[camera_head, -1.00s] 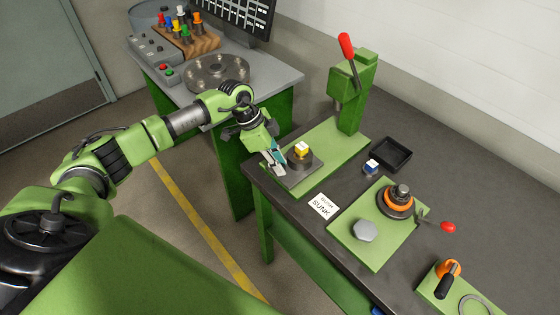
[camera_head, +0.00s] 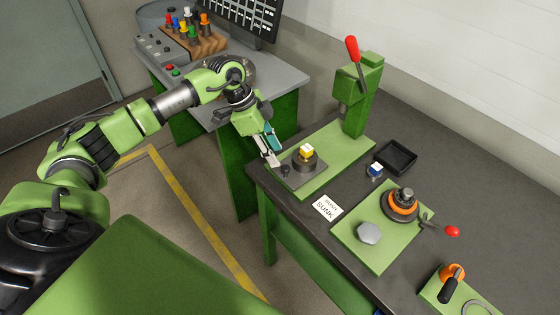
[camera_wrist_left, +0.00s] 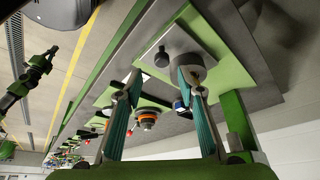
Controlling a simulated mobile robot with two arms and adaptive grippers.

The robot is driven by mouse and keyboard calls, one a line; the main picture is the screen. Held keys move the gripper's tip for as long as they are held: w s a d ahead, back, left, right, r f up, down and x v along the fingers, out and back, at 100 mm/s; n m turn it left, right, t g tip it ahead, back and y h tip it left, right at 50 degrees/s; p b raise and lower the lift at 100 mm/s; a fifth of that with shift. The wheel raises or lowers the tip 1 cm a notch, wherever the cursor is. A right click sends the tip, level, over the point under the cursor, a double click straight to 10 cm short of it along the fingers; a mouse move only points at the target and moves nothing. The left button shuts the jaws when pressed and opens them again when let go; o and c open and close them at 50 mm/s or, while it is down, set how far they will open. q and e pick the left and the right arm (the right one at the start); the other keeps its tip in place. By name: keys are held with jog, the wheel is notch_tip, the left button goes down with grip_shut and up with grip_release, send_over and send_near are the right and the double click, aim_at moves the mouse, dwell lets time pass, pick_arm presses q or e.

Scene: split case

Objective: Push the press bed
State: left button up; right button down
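The press bed is a grey plate (camera_head: 307,180) on a green base (camera_head: 340,141), under the press with a red-handled lever (camera_head: 353,50). A dark round holder (camera_head: 305,162) with a yellow-and-white cube (camera_head: 306,150) on top stands on the plate. A small black knob (camera_wrist_left: 160,56) rises from the plate's near end. My left gripper (camera_head: 272,157) hangs just left of the plate, its fingers apart and empty. In the left wrist view its two teal fingers (camera_wrist_left: 161,88) frame a gap, and one overlaps the holder. Contact with the bed cannot be told. My right gripper is not in view.
A "SUNK" card (camera_head: 327,207) lies at the bench's front edge. A black tray (camera_head: 396,157) and a blue-and-white cube (camera_head: 375,169) are right of the press. A green fixture plate (camera_head: 379,250) with an orange-ringed part is nearer. A wall closes the back.

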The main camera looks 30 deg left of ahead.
pick_arm(q)
jog(key=v, duration=0.5)
jog(key=shift+s+r, duration=0.1)
jog(key=shift+r, duration=0.1)
